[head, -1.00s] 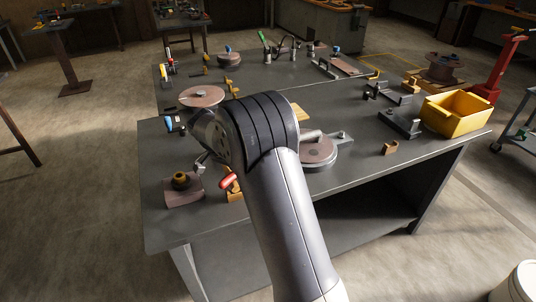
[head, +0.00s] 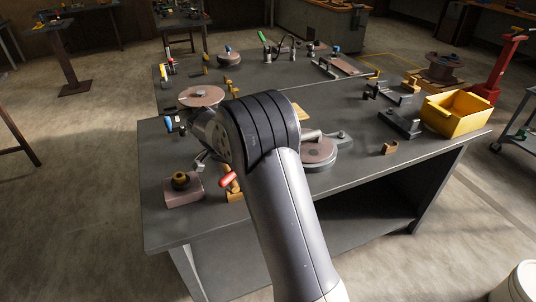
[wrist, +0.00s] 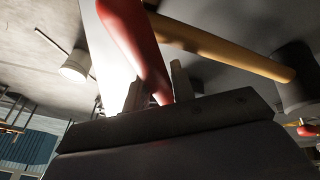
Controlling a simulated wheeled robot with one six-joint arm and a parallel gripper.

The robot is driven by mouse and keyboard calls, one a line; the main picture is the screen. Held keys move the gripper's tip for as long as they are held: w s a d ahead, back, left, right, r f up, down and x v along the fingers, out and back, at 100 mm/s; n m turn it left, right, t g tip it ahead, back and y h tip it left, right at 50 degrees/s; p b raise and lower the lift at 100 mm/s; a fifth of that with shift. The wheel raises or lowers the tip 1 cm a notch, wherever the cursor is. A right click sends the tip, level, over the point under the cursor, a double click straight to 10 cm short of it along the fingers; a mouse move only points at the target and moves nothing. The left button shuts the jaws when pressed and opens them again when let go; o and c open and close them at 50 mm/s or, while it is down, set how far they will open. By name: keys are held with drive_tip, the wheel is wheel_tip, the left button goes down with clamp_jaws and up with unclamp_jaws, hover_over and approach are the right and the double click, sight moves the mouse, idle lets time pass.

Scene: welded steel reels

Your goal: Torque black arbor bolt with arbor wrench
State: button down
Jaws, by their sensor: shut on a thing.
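In the wrist view, a red handle (wrist: 135,45) passes between the two fingers of my gripper (wrist: 156,90), which is shut on it. A red handle (head: 228,180) also shows in the head view, just below my wrist over the near left part of the bench. I take it for the arbor wrench; its working end is not clear. My own wrist hides most of the gripper in the head view. I cannot make out the black arbor bolt, nor whether the tool touches it.
The grey bench (head: 370,180) holds a reel disc (head: 201,96), a round plate fixture (head: 318,152), a brass-topped block (head: 182,188), a wooden block (head: 389,148) and a yellow bin (head: 457,113).

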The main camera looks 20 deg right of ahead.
drive_tip(key=shift+r, duration=0.3)
drive_tip(key=shift+r+p, duration=2.95)
drive_tip(key=shift+r, duration=1.8)
